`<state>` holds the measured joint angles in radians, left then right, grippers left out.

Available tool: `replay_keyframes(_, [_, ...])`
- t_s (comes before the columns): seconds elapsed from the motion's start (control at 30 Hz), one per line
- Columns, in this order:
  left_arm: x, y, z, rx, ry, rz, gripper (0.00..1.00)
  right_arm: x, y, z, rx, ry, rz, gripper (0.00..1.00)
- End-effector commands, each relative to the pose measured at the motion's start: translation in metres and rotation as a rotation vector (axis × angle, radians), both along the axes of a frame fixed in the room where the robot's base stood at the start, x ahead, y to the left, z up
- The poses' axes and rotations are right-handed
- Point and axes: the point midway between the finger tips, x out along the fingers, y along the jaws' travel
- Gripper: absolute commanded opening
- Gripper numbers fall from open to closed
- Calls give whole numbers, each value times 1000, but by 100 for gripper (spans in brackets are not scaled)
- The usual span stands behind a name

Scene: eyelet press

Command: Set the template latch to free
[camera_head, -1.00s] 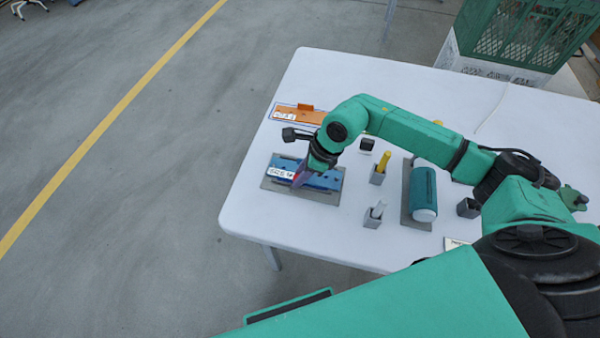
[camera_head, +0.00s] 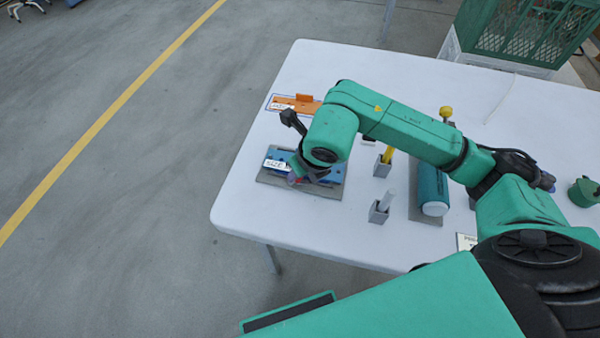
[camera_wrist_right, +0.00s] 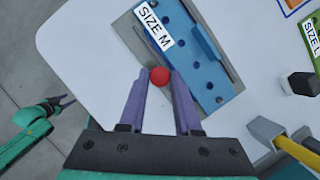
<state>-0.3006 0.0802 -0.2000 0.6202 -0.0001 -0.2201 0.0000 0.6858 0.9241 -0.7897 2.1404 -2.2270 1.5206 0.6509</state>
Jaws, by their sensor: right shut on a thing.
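The blue template (camera_wrist_right: 185,50) labelled SIZE M lies on a grey base plate (camera_head: 330,190) near the table's left end. A round red knob (camera_wrist_right: 160,73) sits at the template's near edge in the right wrist view; I take it to be the latch knob. My right gripper (camera_wrist_right: 160,76) has its two purple fingers closed on this knob, one on each side. In the head view the right gripper (camera_head: 293,178) is low over the template, mostly hidden by its own wrist. A green arm end with dark tips (camera_wrist_right: 62,103), probably my left gripper, shows small at the left.
An orange template (camera_head: 300,104) lies behind the blue one. Grey holders with a yellow-handled tool (camera_head: 386,156) and a pale tool (camera_head: 383,204) stand to the right, then a teal cylinder (camera_head: 432,187). The table's front left is clear.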

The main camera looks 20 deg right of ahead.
Motion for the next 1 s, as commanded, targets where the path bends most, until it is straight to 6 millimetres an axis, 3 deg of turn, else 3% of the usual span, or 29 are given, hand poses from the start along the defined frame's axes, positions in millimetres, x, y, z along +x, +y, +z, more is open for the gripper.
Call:
replay_keyframes(0.67, [1, 0, -7, 0, -1, 0, 50, 1, 1, 3, 2, -8, -77, 0])
replay_keyframes(0.7, [1, 0, -7, 0, -1, 0, 50, 1, 1, 3, 2, -8, -77, 39])
replay_keyframes(0.77, [1, 0, -7, 0, -1, 0, 50, 0, 1, 2, 1, -7, -77, 61])
replay_keyframes(1.0, [1, 0, -7, 0, -1, 0, 50, -1, 1, 1, 1, -3, -76, 61])
